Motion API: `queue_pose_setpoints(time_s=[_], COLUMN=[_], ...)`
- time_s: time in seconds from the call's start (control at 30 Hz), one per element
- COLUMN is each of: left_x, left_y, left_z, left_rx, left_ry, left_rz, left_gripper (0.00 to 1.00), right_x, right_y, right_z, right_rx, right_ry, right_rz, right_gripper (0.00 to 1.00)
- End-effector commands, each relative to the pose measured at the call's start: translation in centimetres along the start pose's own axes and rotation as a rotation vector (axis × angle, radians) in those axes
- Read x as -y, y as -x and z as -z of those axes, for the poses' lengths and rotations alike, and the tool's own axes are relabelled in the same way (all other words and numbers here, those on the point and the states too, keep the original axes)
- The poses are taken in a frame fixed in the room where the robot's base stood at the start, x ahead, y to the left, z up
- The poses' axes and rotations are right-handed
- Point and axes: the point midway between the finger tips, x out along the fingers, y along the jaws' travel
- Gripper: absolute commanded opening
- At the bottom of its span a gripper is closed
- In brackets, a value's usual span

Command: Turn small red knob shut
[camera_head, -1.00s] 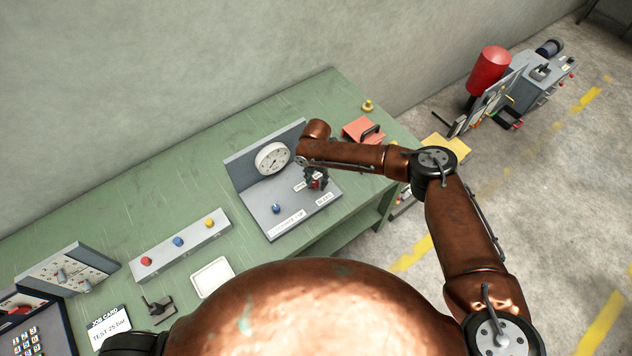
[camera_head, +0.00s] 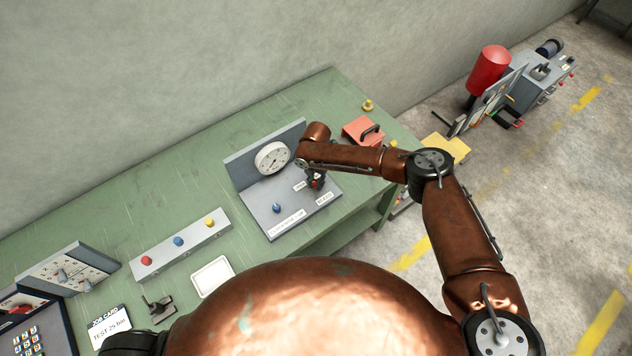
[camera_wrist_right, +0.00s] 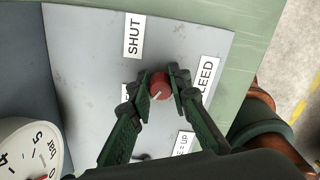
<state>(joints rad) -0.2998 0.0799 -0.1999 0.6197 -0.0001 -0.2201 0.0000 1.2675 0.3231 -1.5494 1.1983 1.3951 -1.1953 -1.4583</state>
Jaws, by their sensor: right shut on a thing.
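The small red knob (camera_wrist_right: 160,86) sits on the grey panel (camera_wrist_right: 90,60) and carries a white pointer line aimed toward the lower left in the right wrist view. My right gripper (camera_wrist_right: 161,84) is shut on it, one dark finger on each side. In the head view the right gripper (camera_head: 316,180) reaches down onto the panel, hiding most of the knob. A SHUT label (camera_wrist_right: 133,36) lies above the knob in the wrist view. A label ending in LEED (camera_wrist_right: 207,76) is partly behind the right finger. My left gripper is not in view.
A strip with red, blue and yellow knobs (camera_head: 182,245) lies further left. An orange box (camera_head: 362,131) sits beyond my right forearm.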

Motion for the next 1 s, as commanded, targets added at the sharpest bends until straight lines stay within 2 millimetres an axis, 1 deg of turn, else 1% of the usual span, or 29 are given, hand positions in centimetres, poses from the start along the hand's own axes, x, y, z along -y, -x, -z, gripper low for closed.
queue_pose_setpoints(time_s=[0.27,0.47,0.67,1.0], left_x=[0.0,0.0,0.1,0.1], left_y=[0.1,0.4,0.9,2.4], left_z=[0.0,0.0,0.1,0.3], left_rx=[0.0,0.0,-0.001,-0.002], left_ry=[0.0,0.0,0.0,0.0], left_rz=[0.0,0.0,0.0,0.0], left_gripper=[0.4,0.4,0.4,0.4], right_x=[0.0,0.0,0.1,0.1], right_y=[0.0,0.0,0.1,0.1], right_z=[0.0,0.1,0.1,0.2], right_rx=[0.0,-0.002,-0.003,-0.003], right_ry=[-0.015,-0.089,-0.235,-0.557], right_rz=[0.0,-0.001,0.0,0.001], right_gripper=[0.0,0.0,0.0,0.0])
